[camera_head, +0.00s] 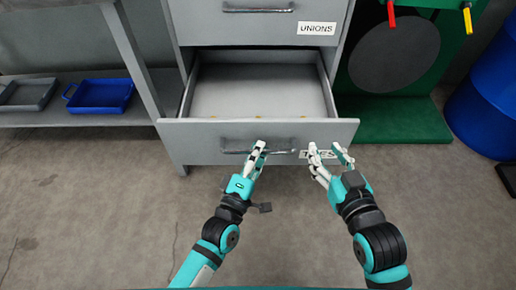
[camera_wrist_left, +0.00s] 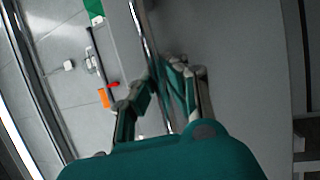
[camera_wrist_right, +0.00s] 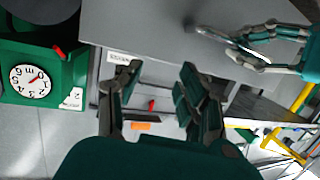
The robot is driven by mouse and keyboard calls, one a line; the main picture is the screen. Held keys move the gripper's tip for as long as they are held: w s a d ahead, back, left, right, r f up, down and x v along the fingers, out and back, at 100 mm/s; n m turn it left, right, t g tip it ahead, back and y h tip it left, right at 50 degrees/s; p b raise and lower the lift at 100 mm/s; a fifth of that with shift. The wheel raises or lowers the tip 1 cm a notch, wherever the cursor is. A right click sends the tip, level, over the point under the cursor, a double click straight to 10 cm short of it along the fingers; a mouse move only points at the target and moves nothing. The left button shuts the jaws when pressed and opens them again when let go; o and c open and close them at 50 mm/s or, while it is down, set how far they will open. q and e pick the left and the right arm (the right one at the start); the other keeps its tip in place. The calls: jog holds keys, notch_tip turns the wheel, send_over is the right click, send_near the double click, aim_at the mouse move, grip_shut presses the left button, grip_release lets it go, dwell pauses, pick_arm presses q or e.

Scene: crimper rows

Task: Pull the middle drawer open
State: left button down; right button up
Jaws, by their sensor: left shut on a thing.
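The grey drawer (camera_head: 259,133) under the one marked UNIONS stands pulled out, its inside bare except for small yellow marks.
The UNIONS drawer (camera_head: 255,24) above is shut. A shelf (camera_head: 45,118) at left holds a blue tray (camera_head: 100,96) and a grey tray (camera_head: 28,93). A green stand (camera_head: 400,120) and blue barrel (camera_head: 487,105) are at right. The floor (camera_head: 110,220) in front is clear.

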pick_arm(q)
jog(key=shift+r, duration=0.1)
jog(key=c, duration=1.3)
grip_release()
jog(key=shift+c, duration=0.2)
jog(key=v, duration=1.2)
